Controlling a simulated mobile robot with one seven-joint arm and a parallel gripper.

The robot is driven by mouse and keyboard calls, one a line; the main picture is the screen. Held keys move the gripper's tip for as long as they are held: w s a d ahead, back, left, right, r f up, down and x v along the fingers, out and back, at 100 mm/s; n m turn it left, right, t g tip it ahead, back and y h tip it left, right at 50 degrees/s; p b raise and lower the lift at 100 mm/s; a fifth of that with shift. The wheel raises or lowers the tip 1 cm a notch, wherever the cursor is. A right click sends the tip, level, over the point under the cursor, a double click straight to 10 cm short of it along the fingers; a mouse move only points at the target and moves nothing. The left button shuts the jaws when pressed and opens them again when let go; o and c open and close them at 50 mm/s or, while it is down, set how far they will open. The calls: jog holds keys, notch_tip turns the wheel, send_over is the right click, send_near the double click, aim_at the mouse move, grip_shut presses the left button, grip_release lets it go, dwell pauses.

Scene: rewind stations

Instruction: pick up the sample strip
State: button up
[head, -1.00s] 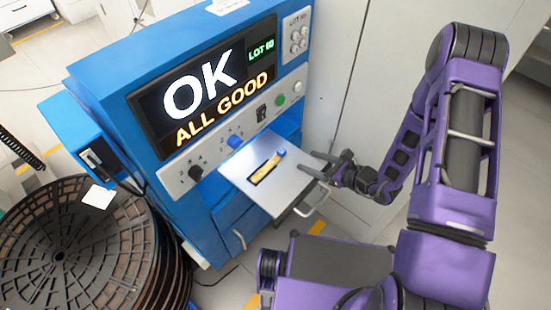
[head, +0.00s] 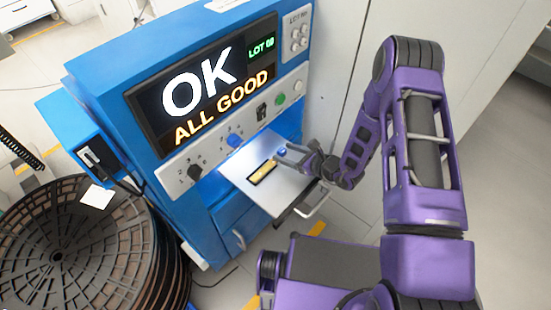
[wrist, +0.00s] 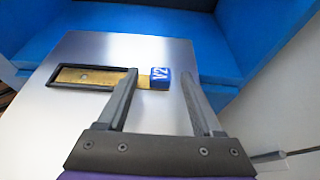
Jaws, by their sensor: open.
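The sample strip (head: 262,171) is a yellow-gold strip lying in a dark-framed slot on the pulled-out metal tray (head: 284,199). In the wrist view the strip (wrist: 105,77) ends at the right in a blue block marked V2 (wrist: 160,78). My gripper (head: 281,152) is over the tray beside the strip's blue end. In the wrist view my gripper (wrist: 160,85) has its fingers spread, with the blue block between them, nearer the left finger. The left finger crosses in front of part of the strip. I see no clear contact.
The blue machine (head: 250,205) stands behind the tray, its screen (head: 207,85) reading OK, ALL GOOD. A tray handle (head: 312,203) sticks out in front. Stacked dark reels (head: 60,235) stand at left. A pale cabinet wall (head: 335,70) is on the right.

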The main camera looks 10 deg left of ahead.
jog(key=shift+c, duration=0.3)
grip_shut()
notch_tip(320, 180, up, 10)
jog(key=p, duration=0.2)
jog(key=d+r+m+t+h+p, duration=0.1)
jog(key=d+r+m+t+h, duration=0.1)
jog(key=d+r, duration=0.4)
jog(key=s+d+r+m+t+h+p, duration=0.1)
jog(key=d+r+m+t+h, duration=0.2)
jog(key=d+r, duration=0.4)
jog(key=d+m, duration=0.1)
jog(key=d, duration=0.7)
jog(key=shift+s+d+r, duration=0.3)
jog(key=shift+d, duration=0.05)
